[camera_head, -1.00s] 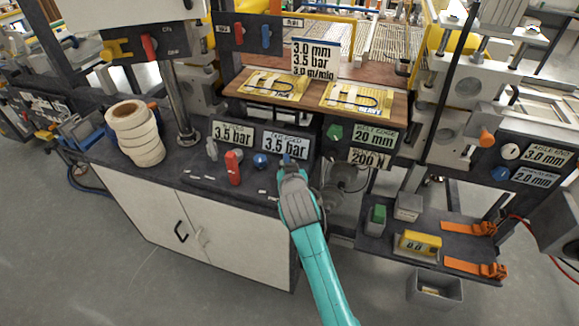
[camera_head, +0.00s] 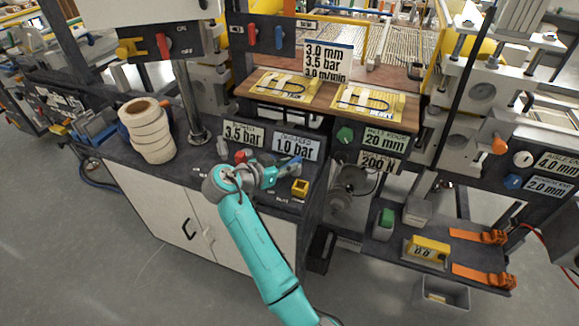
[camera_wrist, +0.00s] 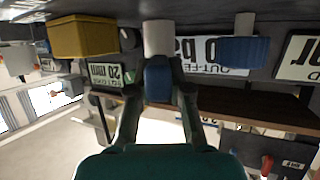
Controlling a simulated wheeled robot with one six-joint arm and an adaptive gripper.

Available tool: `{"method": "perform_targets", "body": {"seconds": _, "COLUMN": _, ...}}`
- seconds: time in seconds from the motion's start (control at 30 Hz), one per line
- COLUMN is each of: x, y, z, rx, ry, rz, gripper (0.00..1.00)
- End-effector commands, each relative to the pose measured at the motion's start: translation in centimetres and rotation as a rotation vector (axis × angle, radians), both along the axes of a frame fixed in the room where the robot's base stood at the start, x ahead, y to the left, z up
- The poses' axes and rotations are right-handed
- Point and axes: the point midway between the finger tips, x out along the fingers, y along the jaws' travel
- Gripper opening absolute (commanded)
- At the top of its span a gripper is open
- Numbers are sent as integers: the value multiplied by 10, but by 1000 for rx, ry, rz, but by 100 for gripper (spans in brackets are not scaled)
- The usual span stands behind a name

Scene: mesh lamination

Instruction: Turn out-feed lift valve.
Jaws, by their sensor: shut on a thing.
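My gripper (camera_head: 284,171) reaches over the dark control console from the front. In the wrist view, its fingers (camera_wrist: 158,72) are closed on either side of a blue valve handle (camera_wrist: 157,84), which hangs from a pale stem in the upside-down picture. In the head view, part of this blue handle (camera_head: 295,163) shows at the fingertips, in front of the out-feed sign (camera_head: 293,145) reading 1.0 bar. A second blue knob (camera_wrist: 243,51) is beside it in the wrist view; my gripper hides it in the head view.
A yellow block (camera_head: 300,188) stands just right of my gripper, close to it in the wrist view too. A red lever (camera_head: 241,156) and a grey lever (camera_head: 222,145) are to the left. White tape rolls (camera_head: 147,130) stand farther left. The floor in front is clear.

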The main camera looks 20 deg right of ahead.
Motion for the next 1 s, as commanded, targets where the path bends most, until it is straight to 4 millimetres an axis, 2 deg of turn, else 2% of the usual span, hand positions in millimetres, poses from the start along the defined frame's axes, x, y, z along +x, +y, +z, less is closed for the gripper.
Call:
{"method": "perform_targets", "body": {"seconds": 0.3, "x": 4, "y": 2, "z": -2, "rx": 1, "ry": 4, "rz": -128, "gripper": 0}}
{"method": "perform_targets", "body": {"seconds": 0.87, "x": 5, "y": 3, "z": -3, "rx": 3, "ry": 6, "rz": -154, "gripper": 0}}
{"method": "perform_targets", "body": {"seconds": 0.9, "x": 5, "y": 2, "z": -3, "rx": 3, "ry": 6, "rz": -154, "gripper": 26}}
{"method": "perform_targets", "body": {"seconds": 0.97, "x": 5, "y": 3, "z": -3, "rx": 3, "ry": 5, "rz": -154, "gripper": 41}}
{"method": "perform_targets", "body": {"seconds": 1.0, "x": 5, "y": 2, "z": -2, "rx": 2, "ry": 5, "rz": -154, "gripper": 44}}
